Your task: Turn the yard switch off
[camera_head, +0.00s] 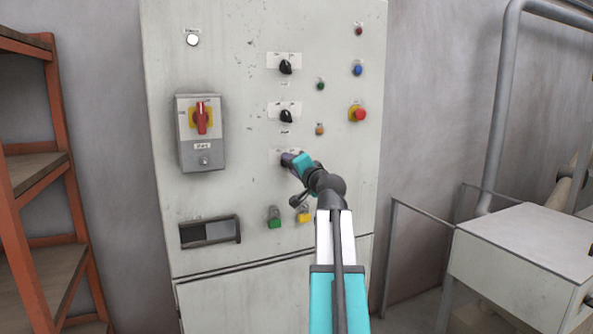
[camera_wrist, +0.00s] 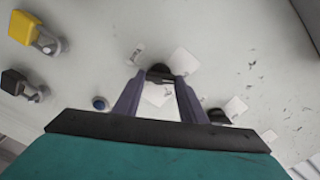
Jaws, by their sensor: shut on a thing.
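The grey control cabinet (camera_head: 240,80) carries a column of black rotary knobs on white plates. The top knob (camera_head: 286,67) and the middle knob (camera_head: 286,116) are in plain view. My gripper (camera_head: 287,159) is at the lowest plate of that column and hides its knob in the head view. In the wrist view my gripper (camera_wrist: 160,82) has its purple fingers shut on a black knob (camera_wrist: 158,69), one finger on each side. The label lettering is too small to read, so I cannot tell which knob is named yard.
A red handle (camera_head: 201,118) on a grey switch box sits to the left. A red mushroom button (camera_head: 360,114) is to the right. Green (camera_head: 274,217) and yellow (camera_head: 304,213) padlock-like parts hang below my gripper. Orange shelving (camera_head: 60,150) stands at far left.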

